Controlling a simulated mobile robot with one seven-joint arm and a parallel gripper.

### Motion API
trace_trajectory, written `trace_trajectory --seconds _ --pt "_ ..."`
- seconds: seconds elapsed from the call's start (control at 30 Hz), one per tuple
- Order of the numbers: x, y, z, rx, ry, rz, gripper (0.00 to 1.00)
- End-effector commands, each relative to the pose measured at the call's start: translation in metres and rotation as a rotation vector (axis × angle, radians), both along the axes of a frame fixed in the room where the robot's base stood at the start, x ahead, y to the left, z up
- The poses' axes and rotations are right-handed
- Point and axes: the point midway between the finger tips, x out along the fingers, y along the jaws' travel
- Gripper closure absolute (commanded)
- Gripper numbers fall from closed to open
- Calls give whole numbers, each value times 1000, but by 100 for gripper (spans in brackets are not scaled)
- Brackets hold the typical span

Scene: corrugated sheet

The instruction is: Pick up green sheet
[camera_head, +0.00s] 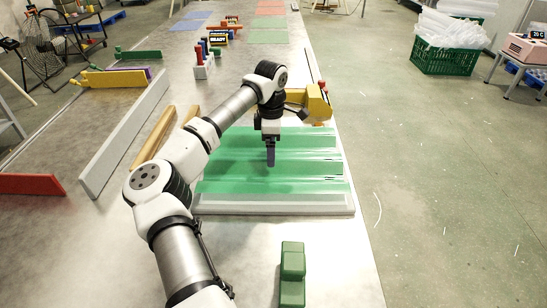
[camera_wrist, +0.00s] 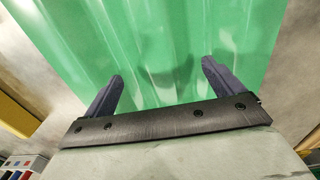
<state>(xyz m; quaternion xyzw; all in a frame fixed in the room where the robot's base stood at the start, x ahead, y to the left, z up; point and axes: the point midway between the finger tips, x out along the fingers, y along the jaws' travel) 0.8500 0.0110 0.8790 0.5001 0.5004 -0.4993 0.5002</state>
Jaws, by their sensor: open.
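The green sheet (camera_head: 312,170) is corrugated and translucent, with ridges running left to right in the head view. It lies on a pale flat board (camera_head: 275,207) on the metal table. My gripper (camera_head: 270,157) points down over the middle of the sheet. In the wrist view the green sheet (camera_wrist: 150,50) fills the upper middle, and my gripper (camera_wrist: 161,70) shows two dark fingers spread apart with nothing between them. A faint shadow falls on the sheet beyond the fingers. The exact height of the fingertips above the sheet is hard to tell.
A yellow tool (camera_head: 318,103) stands just behind the sheet. A green block (camera_head: 292,272) lies in front of it. A long grey bar (camera_head: 125,135) and a wooden bar (camera_head: 155,137) lie to the left. Floor is open beyond the table's right edge.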

Motion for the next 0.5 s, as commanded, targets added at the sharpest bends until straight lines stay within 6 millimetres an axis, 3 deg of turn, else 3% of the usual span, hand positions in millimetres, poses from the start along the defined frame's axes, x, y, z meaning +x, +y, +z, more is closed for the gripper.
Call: trace_trajectory --seconds 0.23,0.5 --pt "-1 -6 -34 -2 2 -1 7" --pt "-1 -6 -40 -1 0 -2 7"
